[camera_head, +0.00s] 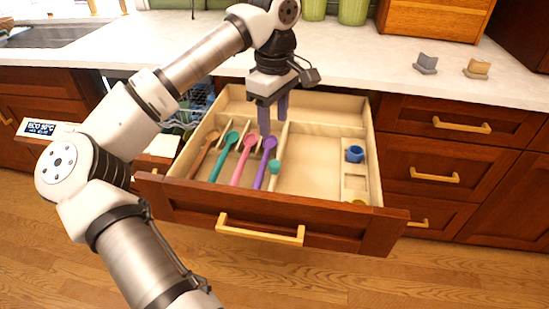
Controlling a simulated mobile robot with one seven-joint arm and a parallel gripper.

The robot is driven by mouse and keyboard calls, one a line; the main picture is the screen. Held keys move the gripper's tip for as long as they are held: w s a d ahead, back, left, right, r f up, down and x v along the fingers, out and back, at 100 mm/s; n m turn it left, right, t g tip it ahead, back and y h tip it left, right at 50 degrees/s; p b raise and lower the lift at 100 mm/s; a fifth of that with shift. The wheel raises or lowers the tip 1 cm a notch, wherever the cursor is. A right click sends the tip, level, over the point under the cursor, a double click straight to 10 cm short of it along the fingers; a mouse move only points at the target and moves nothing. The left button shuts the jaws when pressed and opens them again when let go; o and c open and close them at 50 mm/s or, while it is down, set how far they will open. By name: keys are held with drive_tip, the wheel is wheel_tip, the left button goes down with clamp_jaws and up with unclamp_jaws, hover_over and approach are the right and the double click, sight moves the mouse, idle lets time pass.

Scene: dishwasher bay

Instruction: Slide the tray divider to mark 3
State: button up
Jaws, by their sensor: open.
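A pale wooden tray (318,128) fills the pulled-out drawer, with thin upright walls splitting it into compartments. One light wooden divider (284,138) runs front to back near the middle, right of the purple spoon (265,160). I cannot tell for sure that this is the sliding one, and no numbered marks are readable. My gripper (273,126) points down over the tray's back middle, its two purple-grey fingers apart and empty. The fingertips are close to the back end of this divider; I cannot tell whether they touch it or straddle it.
Brown (203,152), teal (225,155) and pink (243,158) utensils lie left of the purple spoon. A small teal spoon (274,169) lies by the divider. A blue ring-like item (355,154) sits in the right compartment. The wide middle compartment is mostly clear.

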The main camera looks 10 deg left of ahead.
sight(274, 163)
wheel_tip(274, 163, down, 12)
drive_tip(key=shift+r, duration=0.1)
idle(0.4)
